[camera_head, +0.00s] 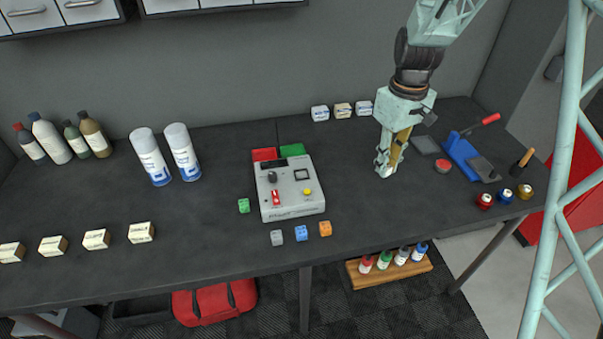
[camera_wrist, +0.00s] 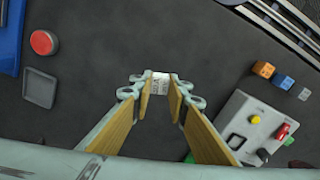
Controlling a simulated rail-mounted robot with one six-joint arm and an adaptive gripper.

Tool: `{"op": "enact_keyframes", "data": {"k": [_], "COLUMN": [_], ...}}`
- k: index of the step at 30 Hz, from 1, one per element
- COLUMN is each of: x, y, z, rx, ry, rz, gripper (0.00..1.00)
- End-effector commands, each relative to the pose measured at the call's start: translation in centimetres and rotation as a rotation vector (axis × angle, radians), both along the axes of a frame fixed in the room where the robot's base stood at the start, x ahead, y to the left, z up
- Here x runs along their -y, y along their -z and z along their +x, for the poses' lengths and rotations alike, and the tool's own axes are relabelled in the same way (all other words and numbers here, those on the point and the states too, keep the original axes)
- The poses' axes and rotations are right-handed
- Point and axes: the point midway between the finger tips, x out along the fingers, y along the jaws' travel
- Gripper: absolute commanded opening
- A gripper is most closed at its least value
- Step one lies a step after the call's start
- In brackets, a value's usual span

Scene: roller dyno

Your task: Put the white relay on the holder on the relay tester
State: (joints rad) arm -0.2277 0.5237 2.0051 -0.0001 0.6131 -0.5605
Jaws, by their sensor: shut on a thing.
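The white relay (camera_wrist: 160,83) shows between my fingertips in the wrist view. My gripper (camera_head: 385,170) is shut on it, above the bench to the right of the relay tester. My fingertips (camera_wrist: 160,88) also show in the wrist view. In the head view I cannot make out the relay clearly. The relay tester (camera_head: 270,203) is a light grey box in the middle of the bench; it also shows at the right of the wrist view (camera_wrist: 236,108). A dark square, seemingly the holder (camera_head: 301,175), is on its top, apart from my gripper.
A green relay (camera_head: 244,206) lies left of the tester; grey (camera_head: 277,238), blue (camera_head: 302,233) and orange (camera_head: 325,229) ones lie in front. Red (camera_head: 264,154) and green (camera_head: 292,150) pads lie behind it. A blue tool (camera_head: 460,155) stands right of my gripper. The bench between gripper and tester is clear.

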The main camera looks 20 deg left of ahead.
Motion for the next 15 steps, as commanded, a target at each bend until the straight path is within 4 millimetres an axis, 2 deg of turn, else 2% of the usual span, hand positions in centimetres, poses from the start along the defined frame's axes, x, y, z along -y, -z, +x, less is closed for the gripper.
{"op": "enact_keyframes", "data": {"k": [3,15], "x": [-2.9,-11.2], "y": [-0.4,-1.2], "z": [-1.2,-5.7], "rx": [0.000,0.000], "ry": [-0.104,-0.445], "rz": [0.000,0.000], "gripper": [0.07,0.07]}}
